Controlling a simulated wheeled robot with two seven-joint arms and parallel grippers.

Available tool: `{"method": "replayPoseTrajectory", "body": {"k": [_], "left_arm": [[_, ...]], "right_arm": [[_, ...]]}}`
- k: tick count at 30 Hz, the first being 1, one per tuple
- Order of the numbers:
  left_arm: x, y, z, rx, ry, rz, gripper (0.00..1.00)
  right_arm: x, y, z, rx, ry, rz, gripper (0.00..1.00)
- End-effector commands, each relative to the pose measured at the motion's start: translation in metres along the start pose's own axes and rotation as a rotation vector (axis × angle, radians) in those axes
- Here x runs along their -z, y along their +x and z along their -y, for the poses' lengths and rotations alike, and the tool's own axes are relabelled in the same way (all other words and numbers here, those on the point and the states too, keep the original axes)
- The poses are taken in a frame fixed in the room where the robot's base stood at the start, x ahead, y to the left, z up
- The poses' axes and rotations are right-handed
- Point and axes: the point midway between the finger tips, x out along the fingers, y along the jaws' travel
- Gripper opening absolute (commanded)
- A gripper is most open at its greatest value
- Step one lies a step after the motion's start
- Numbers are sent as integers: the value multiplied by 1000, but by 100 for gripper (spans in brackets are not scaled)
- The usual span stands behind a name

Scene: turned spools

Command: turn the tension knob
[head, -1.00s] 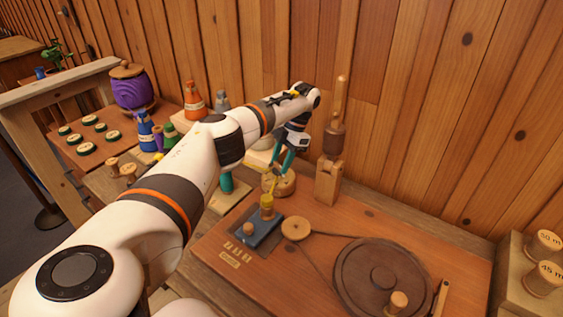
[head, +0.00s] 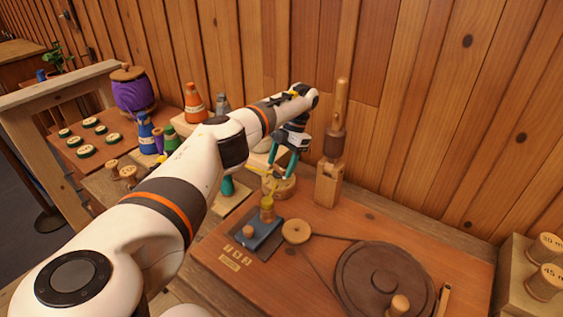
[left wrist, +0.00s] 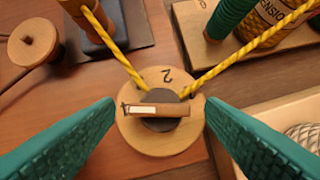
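The tension knob (left wrist: 165,110) is a round pale wooden dial with a dark centre and a raised wooden bar. In the left wrist view the bar lies nearly level, with a white stripe on its left half pointing at a mark by the left rim. A "2" shows near the top of the dial. Yellow yarn (left wrist: 116,50) runs to the knob from both sides. My left gripper (left wrist: 160,128) is open, its teal fingers on either side of the bar and apart from it. In the head view the knob (head: 279,187) sits below the gripper (head: 282,172). My right gripper is out of view.
A wooden post (head: 329,183) stands close right of the knob. A green spool (left wrist: 232,18) and a pale tray (left wrist: 275,115) are close by.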

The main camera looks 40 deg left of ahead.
Motion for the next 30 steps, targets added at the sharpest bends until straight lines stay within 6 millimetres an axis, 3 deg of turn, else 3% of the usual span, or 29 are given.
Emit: {"method": "replayPoseTrajectory", "body": {"k": [10,21,23,30], "left_arm": [[-3,-7,0,0,2,1,64],[-28,-70,0,1,1,-2,64],[-33,-81,0,1,0,-1,64],[-38,-93,0,1,0,1,64]], "right_arm": [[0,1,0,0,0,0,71],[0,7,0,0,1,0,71],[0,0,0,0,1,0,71],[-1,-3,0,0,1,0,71]]}}
